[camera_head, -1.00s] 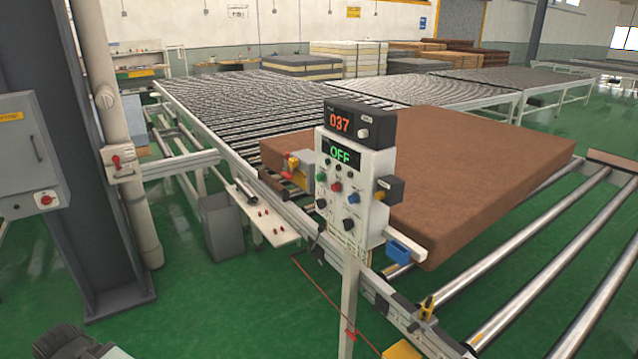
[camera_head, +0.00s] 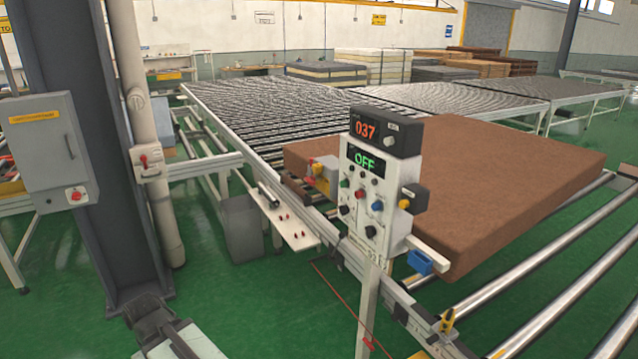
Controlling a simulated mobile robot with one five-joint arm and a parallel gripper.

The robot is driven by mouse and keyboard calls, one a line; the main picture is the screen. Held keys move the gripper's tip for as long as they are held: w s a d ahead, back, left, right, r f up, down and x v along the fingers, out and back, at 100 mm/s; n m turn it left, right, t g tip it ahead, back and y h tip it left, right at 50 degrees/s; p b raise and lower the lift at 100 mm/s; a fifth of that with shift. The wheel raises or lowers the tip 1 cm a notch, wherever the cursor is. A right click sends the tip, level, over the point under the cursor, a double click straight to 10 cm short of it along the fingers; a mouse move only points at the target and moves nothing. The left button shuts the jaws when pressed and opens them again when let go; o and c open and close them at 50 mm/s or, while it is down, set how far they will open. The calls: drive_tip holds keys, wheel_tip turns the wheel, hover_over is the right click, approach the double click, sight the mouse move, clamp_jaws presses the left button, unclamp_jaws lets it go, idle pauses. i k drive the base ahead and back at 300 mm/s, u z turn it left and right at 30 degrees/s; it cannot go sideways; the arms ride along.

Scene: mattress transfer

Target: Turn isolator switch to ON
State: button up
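A small pale box with a red rotary switch (camera_head: 144,161) is fixed to the pipe beside the dark column, at left. A larger grey cabinet (camera_head: 50,152) with a yellow label hangs on the column, and a red knob (camera_head: 76,195) sits at its lower right. Which of the two is the isolator is not legible, nor is either setting. The control post (camera_head: 378,236) shows red "037" and green "OFF". My gripper (camera_head: 150,312) is at the bottom left, low and well apart from both boxes; its fingers are too unclear to read.
A brown mattress (camera_head: 500,180) lies on the conveyor behind the control post. A grey bin (camera_head: 242,226) and a white shelf (camera_head: 291,226) stand between the column (camera_head: 88,120) and conveyor. Green floor (camera_head: 235,310) is clear in front of the bin.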

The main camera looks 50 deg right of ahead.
sight(311, 181)
drive_tip(key=z, duration=0.15)
drive_tip(key=i, duration=1)
drive_tip(key=u, duration=0.1)
